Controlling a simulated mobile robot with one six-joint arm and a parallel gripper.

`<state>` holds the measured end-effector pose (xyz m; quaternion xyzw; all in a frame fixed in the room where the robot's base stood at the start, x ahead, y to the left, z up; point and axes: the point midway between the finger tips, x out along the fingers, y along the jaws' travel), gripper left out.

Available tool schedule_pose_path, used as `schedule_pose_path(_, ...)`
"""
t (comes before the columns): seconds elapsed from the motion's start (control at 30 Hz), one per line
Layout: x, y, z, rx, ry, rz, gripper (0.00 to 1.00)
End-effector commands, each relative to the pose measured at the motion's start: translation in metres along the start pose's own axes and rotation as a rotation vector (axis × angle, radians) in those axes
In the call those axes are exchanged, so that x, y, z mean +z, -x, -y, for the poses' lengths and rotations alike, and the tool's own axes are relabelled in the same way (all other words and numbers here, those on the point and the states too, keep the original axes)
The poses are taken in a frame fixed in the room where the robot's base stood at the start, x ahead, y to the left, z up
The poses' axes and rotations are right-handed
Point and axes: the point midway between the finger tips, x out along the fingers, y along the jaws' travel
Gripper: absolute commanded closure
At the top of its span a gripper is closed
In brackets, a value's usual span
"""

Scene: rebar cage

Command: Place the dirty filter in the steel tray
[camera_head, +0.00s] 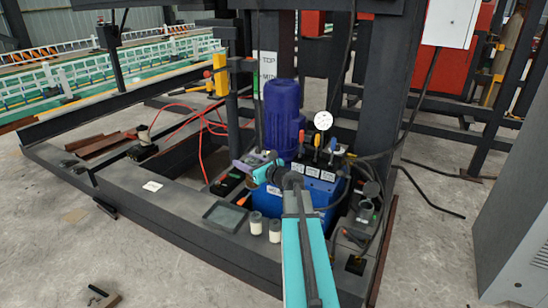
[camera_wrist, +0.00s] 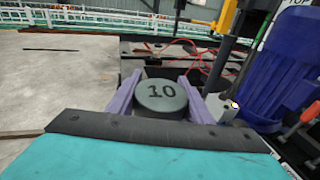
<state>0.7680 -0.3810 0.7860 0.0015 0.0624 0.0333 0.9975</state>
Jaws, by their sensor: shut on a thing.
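My gripper (camera_wrist: 163,94) has two pale purple fingers, shut on a round dark grey filter (camera_wrist: 161,96) with "10" on its end face. I take this to be the dirty filter. In the head view my gripper (camera_head: 246,168) is over the near-left side of the blue power unit, and the filter in it is hard to make out. The steel tray (camera_head: 206,228) is a dark, shallow square tray on the frame's near beam, below and left of my gripper. It looks empty. I cannot make out the tray in the wrist view.
The blue pump unit (camera_head: 322,187) with a purple motor (camera_head: 284,108) and a gauge (camera_head: 323,121) stands close by. Red hoses (camera_head: 200,135) lie behind left. A white card (camera_head: 152,186) lies on the beam.

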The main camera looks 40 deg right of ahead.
Motion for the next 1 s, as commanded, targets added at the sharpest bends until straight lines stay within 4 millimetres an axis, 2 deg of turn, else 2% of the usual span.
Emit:
schedule_pose_path(0.03, -0.006, -0.003, -0.025, 0.046, 0.007, 0.001, 0.83)
schedule_pose_path(0.37, -0.024, -0.006, -0.165, 0.344, 0.05, -0.007, 0.83)
schedule_pose_path(0.57, -0.038, 0.007, -0.248, 0.529, 0.077, -0.012, 0.83)
schedule_pose_path(0.7, -0.049, 0.023, -0.304, 0.66, 0.096, -0.016, 0.83)
schedule_pose_path(0.83, -0.058, 0.04, -0.347, 0.766, 0.112, -0.02, 0.83)
schedule_pose_path(1.0, -0.064, 0.055, -0.379, 0.852, 0.124, -0.025, 0.83)
